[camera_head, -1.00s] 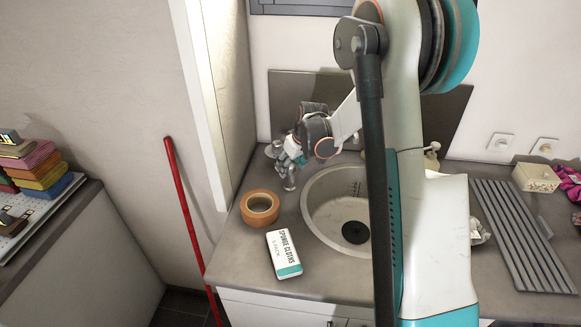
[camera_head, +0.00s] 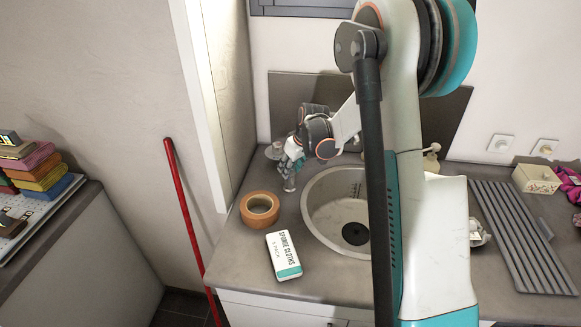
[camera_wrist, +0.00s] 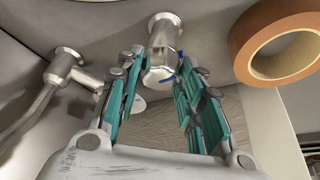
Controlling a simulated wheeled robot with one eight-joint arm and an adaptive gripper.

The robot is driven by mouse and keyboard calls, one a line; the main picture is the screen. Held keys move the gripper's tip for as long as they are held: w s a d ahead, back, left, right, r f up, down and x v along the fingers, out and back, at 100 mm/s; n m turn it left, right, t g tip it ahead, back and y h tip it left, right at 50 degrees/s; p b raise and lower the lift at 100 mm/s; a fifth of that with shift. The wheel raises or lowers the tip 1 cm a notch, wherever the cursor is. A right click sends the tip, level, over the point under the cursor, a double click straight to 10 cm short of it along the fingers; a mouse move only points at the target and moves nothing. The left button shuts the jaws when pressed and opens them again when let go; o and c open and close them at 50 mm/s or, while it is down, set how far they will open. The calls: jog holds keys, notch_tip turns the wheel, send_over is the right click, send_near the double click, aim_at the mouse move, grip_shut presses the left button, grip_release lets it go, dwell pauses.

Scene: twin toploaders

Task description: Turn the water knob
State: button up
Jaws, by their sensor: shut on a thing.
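The water knob (camera_wrist: 162,62) is a chrome cylinder on a short stem beside the sink. It shows between the fingers of my gripper (camera_wrist: 159,70) in the wrist view, with blue marks at its edge. The teal fingers lie on both sides of the knob and are shut on it. In the head view my gripper (camera_head: 290,163) reaches down at the left rear of the sink, and its fingers hide much of the knob. A chrome faucet part (camera_wrist: 62,72) stands to the left in the wrist view.
The round sink (camera_head: 322,222) is right of my gripper. A brown tape roll (camera_head: 259,209) and a white sponge cloths box (camera_head: 283,255) lie on the counter to its front left. A grey slatted rack (camera_head: 520,235) is at right. A red pole (camera_head: 185,215) leans at left.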

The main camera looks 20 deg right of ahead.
jog(key=n+y+b, duration=0.1)
jog(key=n, duration=0.2)
jog(key=shift+d+n+g, duration=0.15)
jog(key=shift+n+g, duration=0.15)
jog(key=shift+g, duration=0.1)
jog(key=shift+w+n+g+y, duration=0.1)
jog(key=shift+n+g+y, duration=0.25)
jog(key=shift+n, duration=0.8)
jog(key=shift+n+g+y, duration=0.25)
jog(key=shift+n+y, duration=0.1)
jog(key=shift+n, duration=0.8)
jog(key=shift+b, duration=0.3)
jog(key=o, duration=1)
jog(key=shift+o, duration=0.2)
jog(key=v, duration=1.2)
jog(key=shift+d, duration=0.15)
jog(key=shift+f, duration=0.1)
